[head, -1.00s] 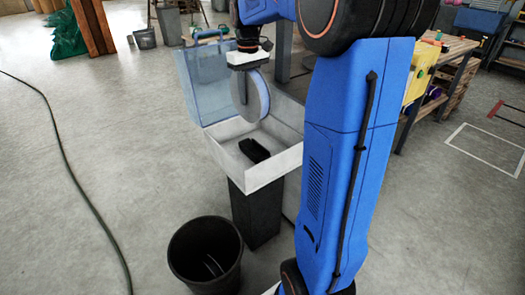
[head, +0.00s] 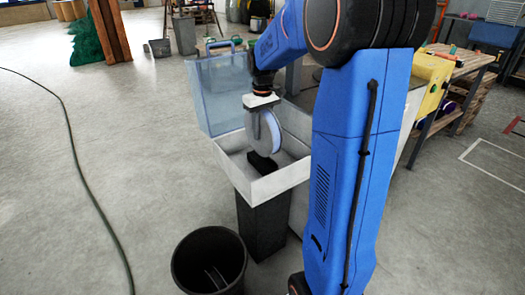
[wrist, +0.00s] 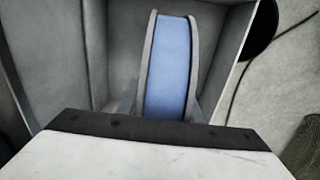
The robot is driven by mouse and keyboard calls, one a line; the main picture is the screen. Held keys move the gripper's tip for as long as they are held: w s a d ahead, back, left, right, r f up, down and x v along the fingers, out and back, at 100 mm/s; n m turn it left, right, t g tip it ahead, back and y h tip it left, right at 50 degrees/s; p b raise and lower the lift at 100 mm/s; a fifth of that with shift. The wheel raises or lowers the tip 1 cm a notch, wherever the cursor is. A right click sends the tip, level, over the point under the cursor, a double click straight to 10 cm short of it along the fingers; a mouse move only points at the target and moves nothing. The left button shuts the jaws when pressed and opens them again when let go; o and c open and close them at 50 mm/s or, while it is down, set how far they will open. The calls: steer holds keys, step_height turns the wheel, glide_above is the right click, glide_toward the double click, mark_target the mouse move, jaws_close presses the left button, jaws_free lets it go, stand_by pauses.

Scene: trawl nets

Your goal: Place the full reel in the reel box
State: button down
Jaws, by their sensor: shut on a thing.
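The full reel (head: 270,133) is a grey-rimmed disc with a pale blue winding, held upright on edge. The reel box (head: 250,188) is an open white box with a clear bluish lid (head: 220,88) raised at its back left. My gripper (head: 262,112) is shut on the reel and holds it over the inside of the box, beside a black object (head: 262,164) on the box floor. In the wrist view the reel's blue winding (wrist: 172,65) shows between grey flanges, with the box walls around it. I cannot tell whether the reel touches the floor.
The box stands on a dark pedestal (head: 262,225). A black bucket (head: 208,262) stands on the floor in front. A workbench with a yellow item (head: 432,82) is at the right. A dark cable (head: 80,170) runs along the open floor at left.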

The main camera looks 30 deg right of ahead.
mark_target(262, 144)
steer(key=shift+f, duration=3.2)
steer(key=shift+f, duration=0.15)
steer(key=c, duration=1.3)
jaws_free()
steer(key=shift+o, duration=0.2)
